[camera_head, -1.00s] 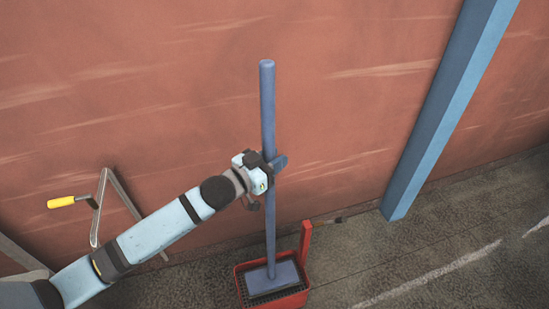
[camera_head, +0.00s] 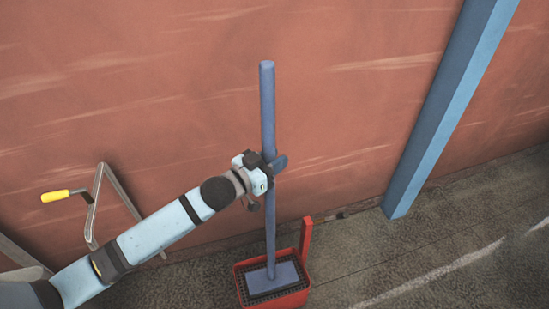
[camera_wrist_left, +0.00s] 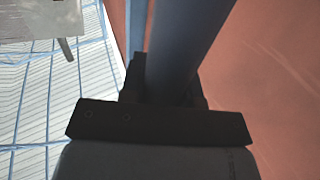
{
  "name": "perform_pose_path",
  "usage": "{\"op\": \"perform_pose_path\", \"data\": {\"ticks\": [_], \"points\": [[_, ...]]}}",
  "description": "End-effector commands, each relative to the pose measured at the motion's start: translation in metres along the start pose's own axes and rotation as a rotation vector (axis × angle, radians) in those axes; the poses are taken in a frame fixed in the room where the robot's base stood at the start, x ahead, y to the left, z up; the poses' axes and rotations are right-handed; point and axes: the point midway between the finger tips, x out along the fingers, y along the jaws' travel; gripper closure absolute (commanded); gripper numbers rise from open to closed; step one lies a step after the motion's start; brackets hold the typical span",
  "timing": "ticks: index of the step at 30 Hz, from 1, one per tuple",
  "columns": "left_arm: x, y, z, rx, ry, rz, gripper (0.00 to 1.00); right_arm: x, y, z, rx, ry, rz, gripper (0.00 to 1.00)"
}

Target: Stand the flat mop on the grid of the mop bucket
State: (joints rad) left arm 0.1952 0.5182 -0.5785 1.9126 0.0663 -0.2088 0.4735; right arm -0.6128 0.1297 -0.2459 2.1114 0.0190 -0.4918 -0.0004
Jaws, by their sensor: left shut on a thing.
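The flat mop (camera_head: 269,110) stands upright, with a long blue pole and a flat blue rectangular head (camera_head: 273,278). The head lies over the dark grid (camera_head: 248,295) of the red mop bucket (camera_head: 300,298); I cannot tell for sure whether it touches the grid. My left gripper (camera_head: 270,166) is shut on the pole around its middle, well above the bucket. In the left wrist view the pole (camera_wrist_left: 190,40) rises out of the dark gripper (camera_wrist_left: 160,95). My right gripper is not in view.
A reddish wall (camera_head: 150,100) stands close behind the mop. A blue post (camera_head: 440,110) is to the right. A grey metal frame with a yellow-handled crank (camera_head: 55,196) is at the left.

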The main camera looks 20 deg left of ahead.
Motion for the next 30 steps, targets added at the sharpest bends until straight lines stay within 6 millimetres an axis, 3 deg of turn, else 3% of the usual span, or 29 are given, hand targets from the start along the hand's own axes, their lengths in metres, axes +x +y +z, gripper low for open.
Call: {"op": "perform_pose_path", "data": {"ticks": [13,14,17,27,30], "points": [[0.0,0.0,0.007,0.001,0.003,0.0,1.0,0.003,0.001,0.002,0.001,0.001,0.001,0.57],[0.0,0.0,0.006,0.001,0.003,0.0,0.64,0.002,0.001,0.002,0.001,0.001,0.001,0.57],[0.0,0.0,0.006,0.001,0.002,0.0,0.41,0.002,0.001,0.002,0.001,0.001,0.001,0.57],[0.0,0.0,0.009,-0.001,-0.003,-0.001,0.41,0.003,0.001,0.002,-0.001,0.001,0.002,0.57],[-0.012,0.0,0.009,-0.001,-0.004,-0.001,0.41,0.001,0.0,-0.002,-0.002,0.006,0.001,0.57]]}}
